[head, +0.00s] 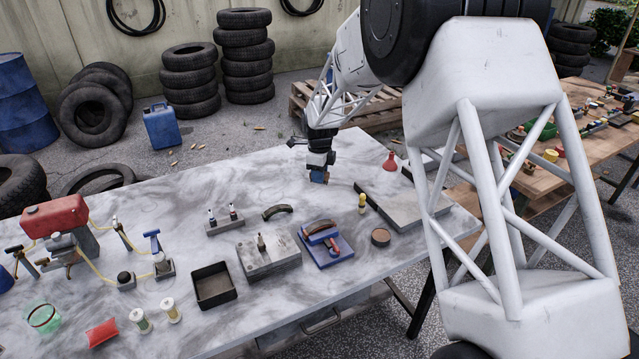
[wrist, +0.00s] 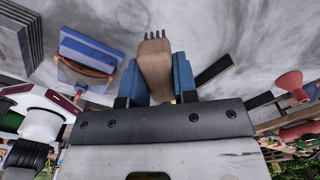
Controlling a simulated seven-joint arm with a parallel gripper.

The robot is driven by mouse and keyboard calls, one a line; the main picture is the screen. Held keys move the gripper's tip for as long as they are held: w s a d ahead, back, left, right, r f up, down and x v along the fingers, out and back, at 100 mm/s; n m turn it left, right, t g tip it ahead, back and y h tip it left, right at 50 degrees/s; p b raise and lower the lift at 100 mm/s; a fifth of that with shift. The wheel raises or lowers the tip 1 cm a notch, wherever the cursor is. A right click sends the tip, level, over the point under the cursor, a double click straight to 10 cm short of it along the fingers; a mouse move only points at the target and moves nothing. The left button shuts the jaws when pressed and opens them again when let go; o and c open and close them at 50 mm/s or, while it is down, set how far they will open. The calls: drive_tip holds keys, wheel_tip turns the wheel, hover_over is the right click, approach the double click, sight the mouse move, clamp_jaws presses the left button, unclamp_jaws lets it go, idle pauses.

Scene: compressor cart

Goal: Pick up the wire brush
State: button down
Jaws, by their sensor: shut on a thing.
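The wire brush (wrist: 154,65) has a tan wooden body with a row of dark tines at its far end. In the wrist view it stands between the blue fingers of my gripper (wrist: 156,82), which are shut on its sides. In the head view my gripper (head: 319,178) points down over the far side of the marble-patterned table (head: 150,210). The brush is mostly hidden there by the fingers, and I cannot tell whether it touches the table top.
A red funnel (head: 391,163) and a grey slab (head: 395,203) lie right of my gripper.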

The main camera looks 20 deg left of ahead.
drive_tip(key=shift+r, duration=0.45)
drive_tip(key=c, duration=1.6)
unclamp_jaws()
drive_tip(key=shift+c, duration=0.6)
drive_tip(key=shift+s+r, duration=0.15)
drive_tip(key=shift+s, duration=0.4)
drive_tip(key=s+d+r, duration=0.1)
drive_tip(key=s+r, duration=0.1)
drive_tip(key=s, duration=0.5)
drive_tip(key=s+d+r, duration=0.1)
drive_tip(key=s, duration=0.7)
drive_tip(key=shift+s+d+r, duration=0.3)
drive_tip(key=shift+r, duration=0.05)
